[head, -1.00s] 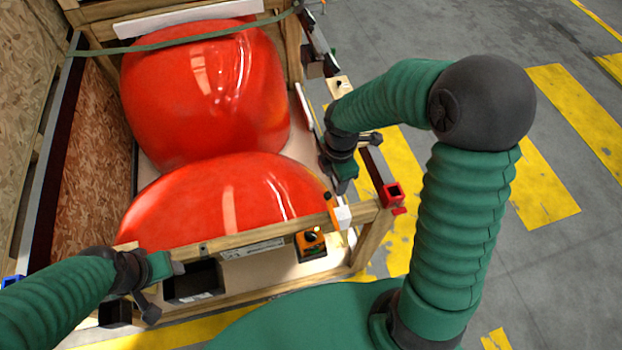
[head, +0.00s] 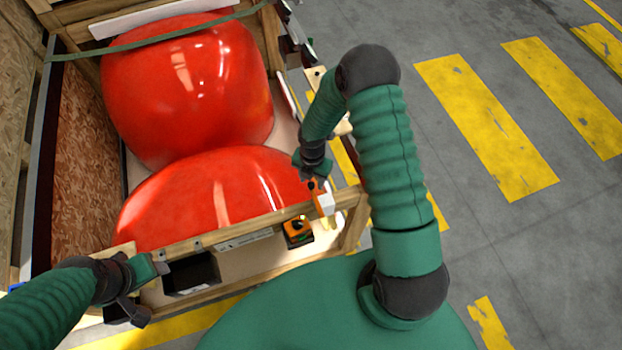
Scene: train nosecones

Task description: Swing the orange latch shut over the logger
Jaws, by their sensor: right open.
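The orange latch (head: 315,187) with a white block (head: 325,204) at its end stands at the crate's front rail, right of centre. The logger (head: 297,231), a small orange and black box, sits below and left of it at the rail, with its top uncovered. My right gripper (head: 309,177) is open at the upper end of the latch. It partly hides the latch, and I cannot tell whether they touch. My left gripper (head: 151,292) is open, its fingers apart, at the crate's front left corner.
Two glossy red nosecones (head: 187,90) fill the wooden crate (head: 180,246). A black bin (head: 190,274) sits at the front, right of my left gripper. A green strap (head: 150,38) crosses the back. Open floor with yellow stripes (head: 487,125) lies to the right.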

